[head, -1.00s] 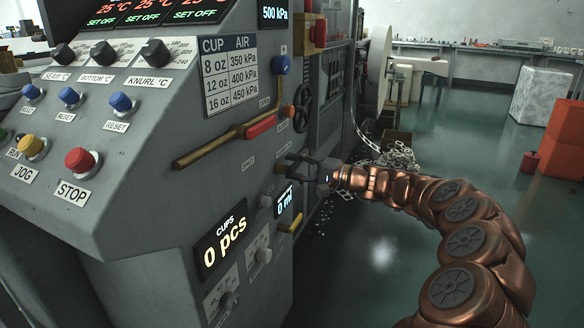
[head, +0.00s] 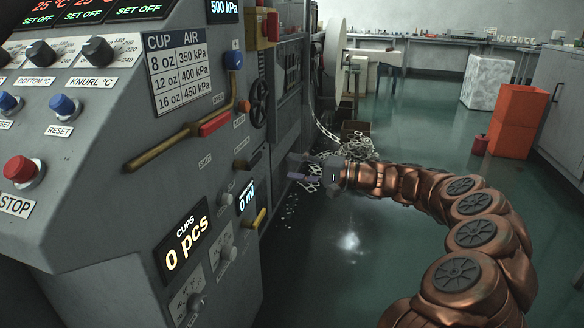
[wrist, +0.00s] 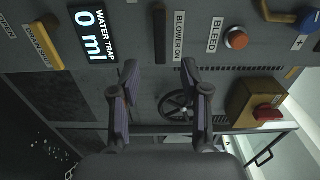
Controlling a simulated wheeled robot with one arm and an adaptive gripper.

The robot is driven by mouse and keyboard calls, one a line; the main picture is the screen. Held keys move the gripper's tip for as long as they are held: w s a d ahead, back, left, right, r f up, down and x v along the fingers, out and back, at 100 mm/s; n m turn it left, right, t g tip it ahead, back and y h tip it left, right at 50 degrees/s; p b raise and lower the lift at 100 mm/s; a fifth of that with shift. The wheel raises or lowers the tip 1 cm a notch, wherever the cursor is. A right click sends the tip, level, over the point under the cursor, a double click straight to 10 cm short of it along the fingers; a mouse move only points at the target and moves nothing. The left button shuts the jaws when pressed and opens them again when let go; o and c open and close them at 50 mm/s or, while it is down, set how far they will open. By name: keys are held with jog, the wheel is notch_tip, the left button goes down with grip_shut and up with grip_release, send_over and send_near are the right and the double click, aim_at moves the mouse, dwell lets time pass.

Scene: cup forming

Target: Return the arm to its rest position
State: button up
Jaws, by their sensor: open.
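My gripper (head: 306,172) is at the end of my copper-coloured arm, in front of the right part of the grey machine's (head: 70,225) side panel. Its fingers are apart and nothing is between them. In the wrist view the two purple-grey fingers (wrist: 163,98) point at the panel, with a dark lever handle (wrist: 159,38) and a black handwheel (wrist: 178,104) beyond them. I cannot tell the exact gap to the panel, but no contact shows. The arm curves from the lower right of the head view to the gripper.
Chain-like scrap (head: 358,146) lies on the floor behind. The green floor between is open.

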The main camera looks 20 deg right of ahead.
jog(key=s+a+r+n+g+h+p, duration=0.4)
jog(key=s+a+r+n+g+p, duration=0.4)
jog(key=s+a+r+p, duration=1.15)
jog(key=s+d+r+g+h+p, duration=0.1)
jog(key=s+d+r+h+p, duration=0.15)
jog(key=s+p, duration=0.45)
jog(key=s+d+r+g+h+p, duration=0.1)
jog(key=s+d+r+h+p, duration=0.15)
jog(key=s+p, duration=0.45)
jog(key=s+d+r+m+h+p, duration=0.1)
jog(key=s+d+r+h+p, duration=0.1)
jog(key=s+d, duration=0.4)
jog(key=s+d+r+m+h+p, duration=0.1)
jog(key=s+d+r+h+p, duration=0.2)
jog(key=s+d+p, duration=0.3)
jog(key=shift+s+d+g+h+p, duration=0.15)
jog(key=shift+s+g+h+p, duration=0.25)
jog(key=shift+s+h+p, duration=0.6)
jog(key=shift+s, duration=0.1)
